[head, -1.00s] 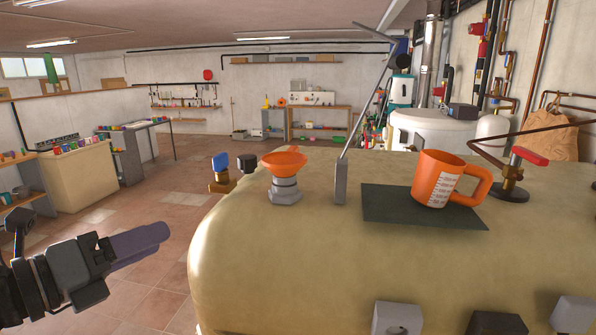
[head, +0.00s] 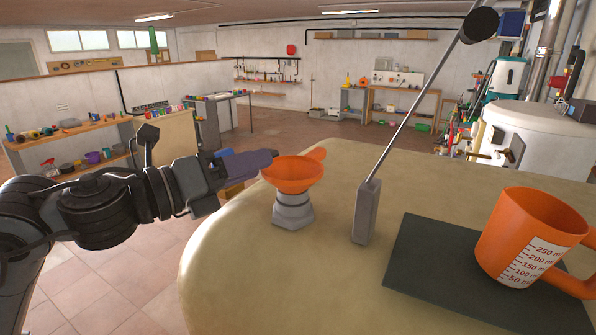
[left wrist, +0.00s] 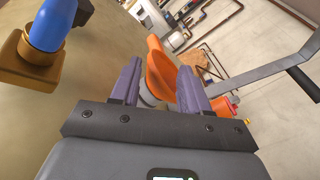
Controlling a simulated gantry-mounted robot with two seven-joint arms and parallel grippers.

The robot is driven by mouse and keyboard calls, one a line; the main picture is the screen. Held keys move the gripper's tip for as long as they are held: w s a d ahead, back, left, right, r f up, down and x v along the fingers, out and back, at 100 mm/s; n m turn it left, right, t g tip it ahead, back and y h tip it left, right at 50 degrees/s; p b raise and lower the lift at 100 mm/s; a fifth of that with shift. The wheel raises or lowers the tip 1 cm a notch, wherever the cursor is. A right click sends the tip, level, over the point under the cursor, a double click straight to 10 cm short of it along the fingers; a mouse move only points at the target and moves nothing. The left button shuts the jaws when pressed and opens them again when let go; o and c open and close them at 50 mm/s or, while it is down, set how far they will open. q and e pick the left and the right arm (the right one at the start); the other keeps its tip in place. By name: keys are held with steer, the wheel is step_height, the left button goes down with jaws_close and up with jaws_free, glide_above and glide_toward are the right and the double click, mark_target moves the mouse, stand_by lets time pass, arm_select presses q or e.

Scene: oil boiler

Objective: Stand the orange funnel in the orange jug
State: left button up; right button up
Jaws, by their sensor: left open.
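The orange funnel (head: 293,174) sits upright on a grey fitting (head: 293,210) near the left end of the beige tank. Its tab points to the back right. The orange jug (head: 521,236), with a white measuring scale, stands on a dark mat at the right. My left gripper (head: 262,163) is just left of and behind the funnel. In the left wrist view the open fingers (left wrist: 158,88) point at the funnel (left wrist: 160,72), which shows between and beyond them. Whether they touch it I cannot tell. My right gripper is not in view.
A grey post with a slanted rod (head: 367,210) stands on the tank (head: 300,285) between funnel and jug. The dark mat (head: 410,262) lies under the jug. A blue-topped brass fitting (left wrist: 40,45) is close to the left gripper.

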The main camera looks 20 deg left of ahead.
mark_target(283, 164)
arm_select(q)
steer(key=shift+w+d, duration=0.35)
steer(key=shift+w, duration=0.25)
steer(key=p+x, duration=0.2)
steer(key=x, duration=0.2)
steer(key=shift+w+f, duration=0.1)
steer(key=shift+f, duration=0.05)
steer(key=shift+w+d+f+p, duration=0.1)
steer(key=shift+w+d+p, duration=0.2)
steer(key=shift+w, duration=0.3)
jaws_close()
